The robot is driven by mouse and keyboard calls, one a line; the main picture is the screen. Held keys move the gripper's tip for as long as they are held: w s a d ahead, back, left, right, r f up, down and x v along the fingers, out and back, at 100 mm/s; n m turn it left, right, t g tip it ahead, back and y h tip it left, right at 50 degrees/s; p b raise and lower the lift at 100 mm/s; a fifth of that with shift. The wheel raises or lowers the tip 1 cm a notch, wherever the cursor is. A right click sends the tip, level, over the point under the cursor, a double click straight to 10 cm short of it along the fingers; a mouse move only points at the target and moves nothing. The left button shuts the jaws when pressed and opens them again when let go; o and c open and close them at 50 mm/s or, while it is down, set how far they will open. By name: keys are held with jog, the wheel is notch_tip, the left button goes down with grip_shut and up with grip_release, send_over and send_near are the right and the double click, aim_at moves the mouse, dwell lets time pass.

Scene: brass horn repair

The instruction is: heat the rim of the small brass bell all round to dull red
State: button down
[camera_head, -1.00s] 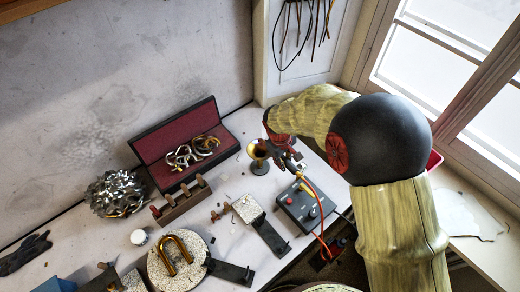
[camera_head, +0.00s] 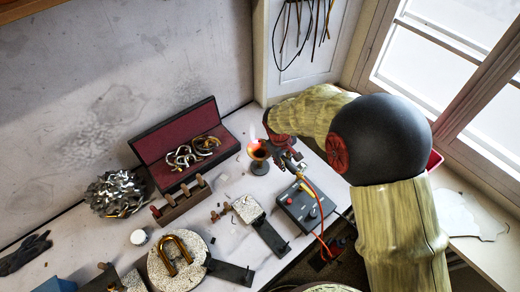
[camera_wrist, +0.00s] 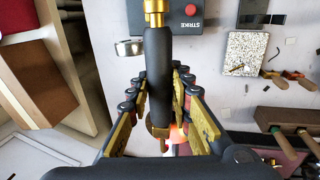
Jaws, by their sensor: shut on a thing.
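The small brass bell (camera_head: 259,153) stands mouth-up on a dark stand near the back of the bench. Its rim glows orange-red in the head view, with a pale flame (camera_head: 253,134) just above its left side. My gripper (camera_head: 287,155) is just to the right of the bell. In the wrist view my gripper (camera_wrist: 158,85) is shut around the black handle of a torch (camera_wrist: 158,60), which has brass fittings. An orange-pink glow (camera_wrist: 180,136) shows past the torch's lower end. The far side of the rim is hard to judge.
A control box (camera_head: 307,205) with a red button and an orange hose (camera_head: 322,218) lies right of the bell. An open red-lined case (camera_head: 172,147), a wooden rack (camera_head: 180,203) and a speckled block (camera_head: 247,208) stand to the left and front.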

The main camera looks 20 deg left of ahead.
jog(key=shift+s, duration=0.1)
jog(key=shift+s+b, duration=0.3)
jog(key=shift+s, duration=2)
jog(key=shift+s+d, duration=0.4)
jog(key=shift+d, duration=0.3)
jog(key=shift+s+d, duration=0.4)
jog(key=shift+d, duration=0.25)
jog(key=shift+s+d, duration=0.4)
jog(key=shift+d, duration=0.3)
jog(key=shift+r, duration=0.1)
jog(key=s+d+r+p, duration=0.2)
jog(key=d+r+p, duration=0.2)
jog(key=r, duration=0.5)
jog(key=shift+s+d+p, duration=0.15)
jog(key=shift+s+p, duration=0.1)
jog(key=shift+p, duration=0.85)
jog(key=shift+f, duration=0.15)
